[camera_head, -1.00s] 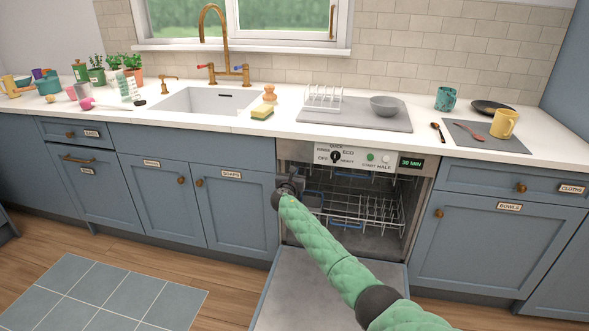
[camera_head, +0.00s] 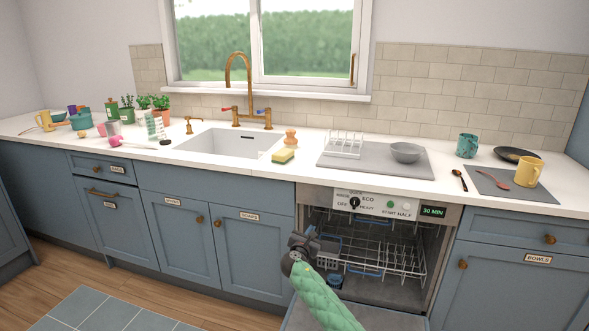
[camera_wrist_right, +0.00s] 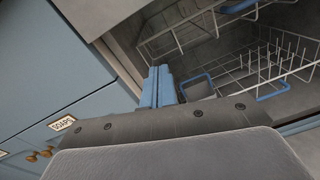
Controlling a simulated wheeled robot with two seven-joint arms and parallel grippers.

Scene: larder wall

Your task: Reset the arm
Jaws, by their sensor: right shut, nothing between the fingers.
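My right arm (camera_head: 325,302) comes up from the bottom in the head view, in a green padded sleeve. My right gripper (camera_head: 303,242) is at the left side of the open dishwasher's mouth, in front of its racks. In the right wrist view the blue fingers (camera_wrist_right: 158,87) are together and hold nothing. My left gripper is not in view. The dishwasher (camera_head: 378,205) has its door (camera_head: 350,318) folded down below the arm. Its upper rack (camera_head: 370,225) and lower rack (camera_head: 385,262) look empty.
The counter above holds a sink (camera_head: 225,143), a sponge (camera_head: 283,156), a drying mat with a white rack (camera_head: 345,143) and a grey bowl (camera_head: 405,152), a teal mug (camera_head: 467,146) and a yellow mug (camera_head: 527,172). Closed blue cupboards (camera_head: 180,236) stand left of the dishwasher.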

